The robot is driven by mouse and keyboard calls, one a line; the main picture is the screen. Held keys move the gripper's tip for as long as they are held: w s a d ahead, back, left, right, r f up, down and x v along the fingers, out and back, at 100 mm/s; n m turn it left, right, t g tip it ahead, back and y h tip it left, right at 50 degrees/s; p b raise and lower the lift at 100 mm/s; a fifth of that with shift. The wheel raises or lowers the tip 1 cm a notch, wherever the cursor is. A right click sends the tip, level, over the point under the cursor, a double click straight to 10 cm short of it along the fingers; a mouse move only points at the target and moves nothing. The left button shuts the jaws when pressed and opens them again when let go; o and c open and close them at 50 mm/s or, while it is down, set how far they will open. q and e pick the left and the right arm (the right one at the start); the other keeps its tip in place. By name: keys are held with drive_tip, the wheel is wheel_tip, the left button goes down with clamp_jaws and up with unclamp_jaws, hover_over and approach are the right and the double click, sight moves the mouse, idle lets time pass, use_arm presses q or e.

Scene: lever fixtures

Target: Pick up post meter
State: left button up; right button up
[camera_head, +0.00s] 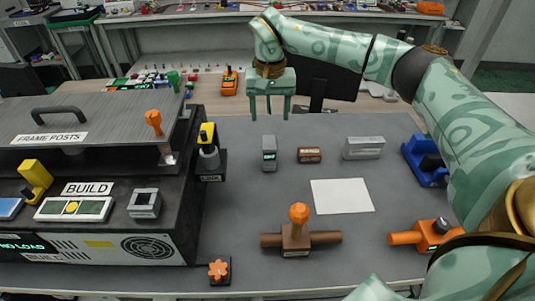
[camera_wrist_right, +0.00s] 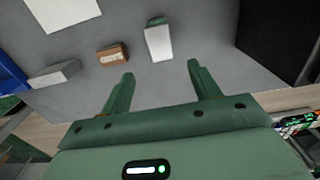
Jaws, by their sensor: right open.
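A small grey upright box with a green lit display (camera_head: 269,153) stands on the dark grey worktop; it looks like the post meter. It also shows in the right wrist view as a pale box with a green strip (camera_wrist_right: 159,42). My right gripper (camera_head: 270,112) is open and empty, fingers pointing down, just behind the meter in the head view. In the wrist view the open fingers (camera_wrist_right: 160,73) point towards the meter, with a gap between. My left gripper is not in view.
A brown block (camera_head: 310,155) and a grey block (camera_head: 363,148) stand to the meter's right. A white sheet (camera_head: 342,196) lies in front. A dark fixture with a yellow lever (camera_head: 207,133) stands left. A brown fixture with an orange knob (camera_head: 298,230) stands nearer.

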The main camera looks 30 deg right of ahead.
sight(269, 139)
wheel_tip(269, 139, down, 8)
drive_tip(key=shift+s+a+r+b, duration=0.1)
drive_tip(key=shift+r+b, duration=0.05)
drive_tip(key=shift+b, duration=0.8)
drive_tip(key=shift+f, duration=0.55)
drive_tip(key=f, duration=0.1)
drive_tip(key=f+b, duration=0.2)
drive_tip(key=f, duration=0.1)
drive_tip(key=shift+s+a, duration=0.3)
drive_tip(key=shift+s, duration=0.1)
drive_tip(key=shift+w+f, duration=0.1)
drive_tip(key=shift+f, duration=0.3)
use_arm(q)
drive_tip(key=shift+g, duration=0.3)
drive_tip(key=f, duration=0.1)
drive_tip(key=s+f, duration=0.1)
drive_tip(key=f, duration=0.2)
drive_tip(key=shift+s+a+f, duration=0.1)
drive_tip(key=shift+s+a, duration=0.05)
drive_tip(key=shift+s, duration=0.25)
use_arm(e)
drive_tip(key=shift+r, duration=0.1)
drive_tip(key=c, duration=1.3)
